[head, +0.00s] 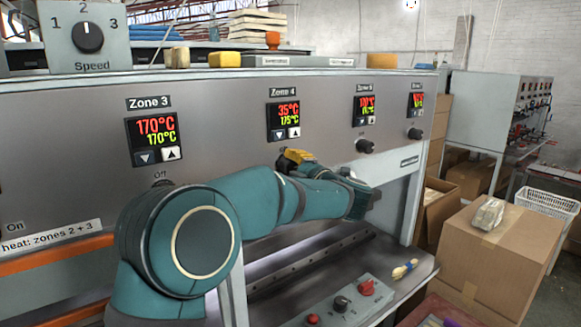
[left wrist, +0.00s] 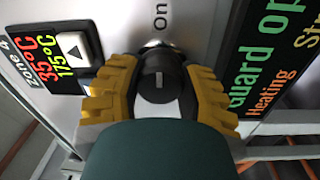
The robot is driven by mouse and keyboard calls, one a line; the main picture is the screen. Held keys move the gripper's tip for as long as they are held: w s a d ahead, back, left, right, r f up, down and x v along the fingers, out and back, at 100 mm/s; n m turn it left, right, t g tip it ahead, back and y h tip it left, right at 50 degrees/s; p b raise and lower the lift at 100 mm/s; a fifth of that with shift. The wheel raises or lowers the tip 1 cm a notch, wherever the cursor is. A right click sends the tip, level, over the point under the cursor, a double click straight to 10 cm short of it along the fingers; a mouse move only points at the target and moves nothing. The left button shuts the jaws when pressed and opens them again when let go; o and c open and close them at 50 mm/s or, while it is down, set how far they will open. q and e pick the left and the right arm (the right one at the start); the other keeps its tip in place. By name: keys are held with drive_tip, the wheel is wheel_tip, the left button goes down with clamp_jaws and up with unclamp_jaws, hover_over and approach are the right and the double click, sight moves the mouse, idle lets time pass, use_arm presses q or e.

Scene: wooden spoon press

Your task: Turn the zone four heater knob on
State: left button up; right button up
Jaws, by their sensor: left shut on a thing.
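The zone four knob (left wrist: 160,72) is round and black in the left wrist view, between the yellow fingers of my left gripper (left wrist: 160,90). The fingers are shut on its two sides. A short white mark on the knob runs in line with the "On" label (left wrist: 160,17) above it in the picture. The Zone 4 display (head: 284,116) reads 35°C in red over 175°C in green; it also shows in the left wrist view (left wrist: 45,62). In the head view my left gripper (head: 296,158) is just below this display and hides the knob. My right gripper is not in view.
A dark screen (left wrist: 275,60) with "Heating" text lies at right in the wrist view. More heater knobs (head: 365,146) are farther right. A lower control box (head: 340,305), a cardboard box (head: 500,255) and a white basket (head: 550,205) stand at right.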

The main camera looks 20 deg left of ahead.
use_arm(q)
drive_tip(key=shift+r, duration=0.15)
drive_tip(key=o, duration=1.2)
drive_tip(key=shift+o, duration=0.2)
drive_tip(key=v, duration=1.2)
